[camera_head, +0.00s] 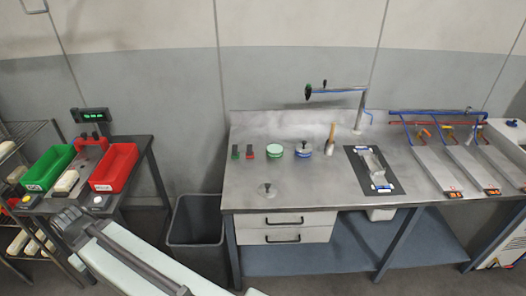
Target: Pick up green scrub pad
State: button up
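A small green block with a dark upper part (236,152) stands at the back left of the steel workbench (330,195); it may be the green scrub pad, but it is too small to be sure. A similar red block (250,152) stands just to its right. A round green-sided piece with a pale top (275,150) sits further right. My gripper (68,222) is at the lower left, in front of the small left table and well away from the workbench. Its fingers are too unclear to show whether they are open, and nothing is visibly held.
A grey bin (196,222) stands between my arm and the workbench. The left table holds a green tray (48,168) and a red tray (115,168). A blue-sided round piece (304,149), a wooden-handled tool (331,138) and a dark mat (355,160) are further right.

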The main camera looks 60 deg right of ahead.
aim_at(235, 153)
jog(key=z, duration=1.65)
